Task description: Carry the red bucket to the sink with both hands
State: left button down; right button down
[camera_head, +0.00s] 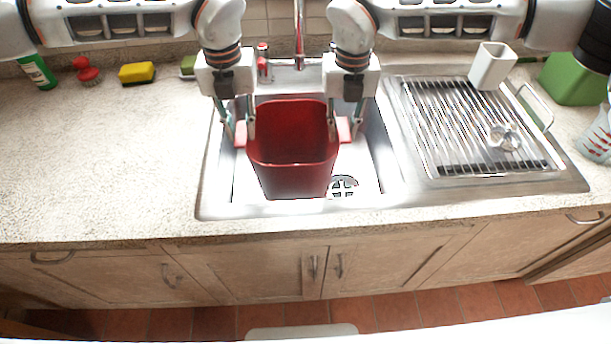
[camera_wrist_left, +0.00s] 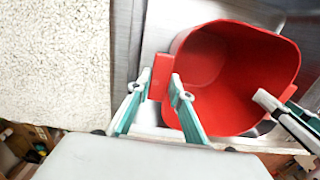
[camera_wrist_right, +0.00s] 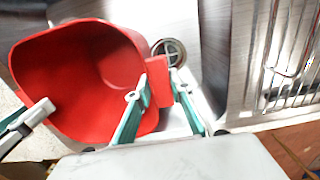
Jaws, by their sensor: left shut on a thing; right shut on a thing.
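The red bucket (camera_head: 292,178) is in or just above the basin of the steel sink (camera_head: 375,150); I cannot tell whether it touches the bottom. It is upright and looks empty. My left gripper (camera_head: 237,135) is shut on the bucket's left side tab, which also shows in the left wrist view (camera_wrist_left: 161,77). My right gripper (camera_head: 352,133) is shut on the right side tab, seen between the fingers in the right wrist view (camera_wrist_right: 158,82). The drain (camera_head: 343,187) shows to the right of the bucket.
A drying rack (camera_head: 470,125) with a white cup (camera_head: 492,66) lies right of the basin. The faucet (camera_head: 299,35) rises behind the bucket. A green bottle (camera_head: 38,72), a red brush (camera_head: 87,72) and a yellow sponge (camera_head: 137,73) stand at the back left.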

pick_arm(q)
jog(key=shift+f, duration=0.7)
pick_arm(e)
jog(key=shift+d+f, duration=0.1)
jog(key=shift+f, duration=0.7)
pick_arm(q)
jog(key=c, duration=1.8)
grip_release()
jog(key=shift+f, duration=0.1)
pick_arm(e)
jog(key=c, duration=1.8)
grip_release()
jog(key=shift+r, duration=0.1)
pick_arm(q)
notch_tip(320, 180, up, 12)
pick_arm(e)
notch_tip(320, 180, up, 12)
jog(key=shift+f, duration=0.1)
